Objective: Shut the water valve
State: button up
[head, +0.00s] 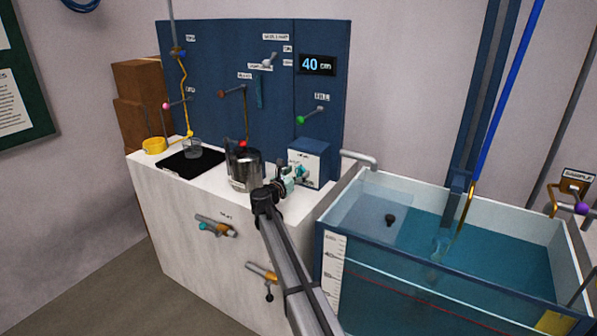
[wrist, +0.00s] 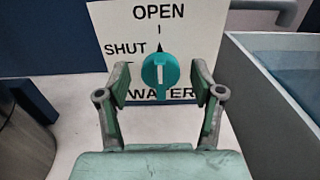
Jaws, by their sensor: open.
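The water valve's teal knob (wrist: 160,72) sits on a white panel (wrist: 112,22) marked OPEN at the top, SHUT at the left and WATER below. The knob's white line stands vertical and the black pointer above it points up at OPEN. In the head view the valve box (head: 311,152) stands at the right end of the white counter, its knob (head: 302,170) facing out. My gripper (wrist: 159,80) is open, with one finger on each side of the knob in the picture and gaps on both sides. In the head view my gripper (head: 289,182) is close before the knob. I cannot tell whether the fingertips reach past the knob's face.
A metal pot (head: 245,170) stands left of the valve box; its side shows at the left in the wrist view (wrist: 22,140). The water tank (head: 340,208) is to the right, with a grey spout (head: 360,158) at its corner. Handles (head: 216,225) stick out of the counter front.

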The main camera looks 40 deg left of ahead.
jog(key=shift+w, duration=0.6)
jog(key=c, duration=1.1)
